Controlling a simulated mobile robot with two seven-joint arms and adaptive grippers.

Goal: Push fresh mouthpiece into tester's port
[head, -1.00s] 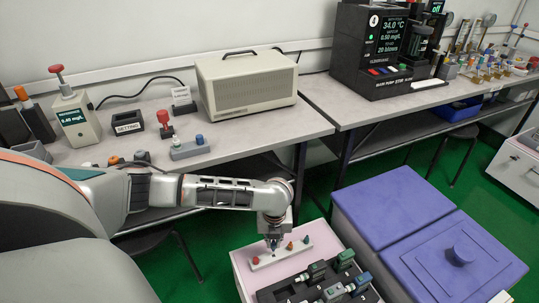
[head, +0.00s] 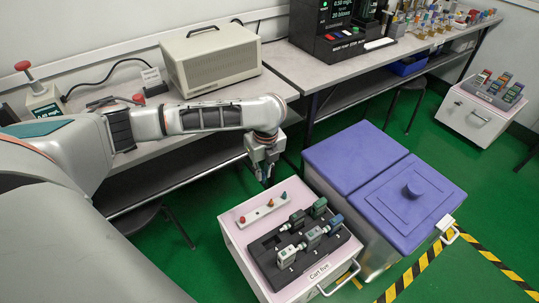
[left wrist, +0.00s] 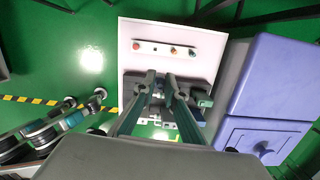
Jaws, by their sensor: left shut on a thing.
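My left gripper (head: 265,182) hangs above the back edge of the pink-topped cart (head: 230,236). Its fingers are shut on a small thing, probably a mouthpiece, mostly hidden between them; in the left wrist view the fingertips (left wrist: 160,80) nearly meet. A white rack (head: 256,212) on the cart holds a red mouthpiece (head: 242,220), an orange one (head: 270,202) and a green one (head: 284,195), with an empty place between red and orange. Several handheld testers, among them a pale grey one (head: 287,256) and a dark green one (head: 319,207), sit in a black tray (head: 266,262). Their ports are too small to make out.
A purple-lidded bin (head: 355,160) stands close right of the cart. A grey bench (head: 130,90) with a beige case (head: 212,58) runs behind. A white box with more devices (head: 490,105) stands far right. Air above the tray is clear.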

